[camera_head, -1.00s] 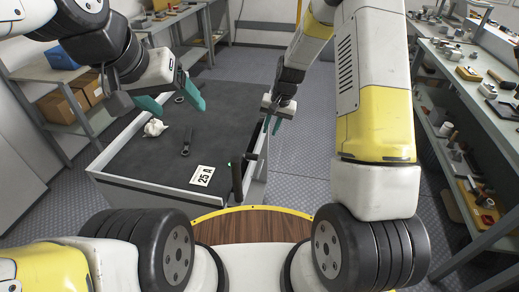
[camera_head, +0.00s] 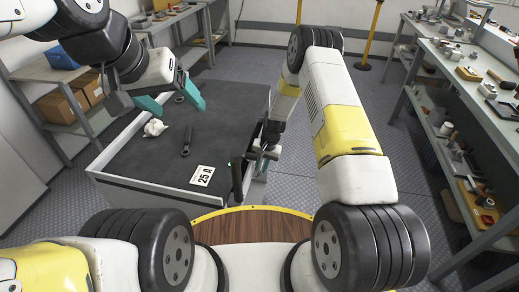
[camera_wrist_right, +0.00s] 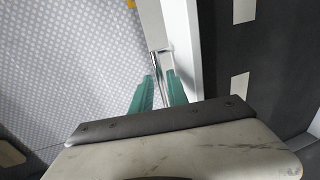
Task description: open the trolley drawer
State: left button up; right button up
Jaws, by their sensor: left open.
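The trolley (camera_head: 160,190) has a dark top and white sides and stands in front of me. Its right side, seen from close up, shows a white panel (camera_wrist_right: 182,40) in the right wrist view. A shiny metal bar handle (camera_wrist_right: 157,66) sticks out along that panel. My right gripper (camera_head: 261,162) is low at the trolley's right side. In the right wrist view its green fingers (camera_wrist_right: 160,88) stand apart, one on each side of the bar, with the bar between them. Contact with the bar is unclear. My left gripper (camera_head: 172,97) is open and empty above the trolley top.
On the trolley top lie a dark wrench-like tool (camera_head: 187,142), a white crumpled item (camera_head: 155,127) and a "25 A" card (camera_head: 202,176). A black upright handle (camera_head: 237,180) stands at the near right corner. Shelving (camera_head: 75,105) and a cluttered workbench (camera_head: 470,90) flank open floor.

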jog(key=shift+f, duration=0.25)
grip_shut()
dwell(1.4)
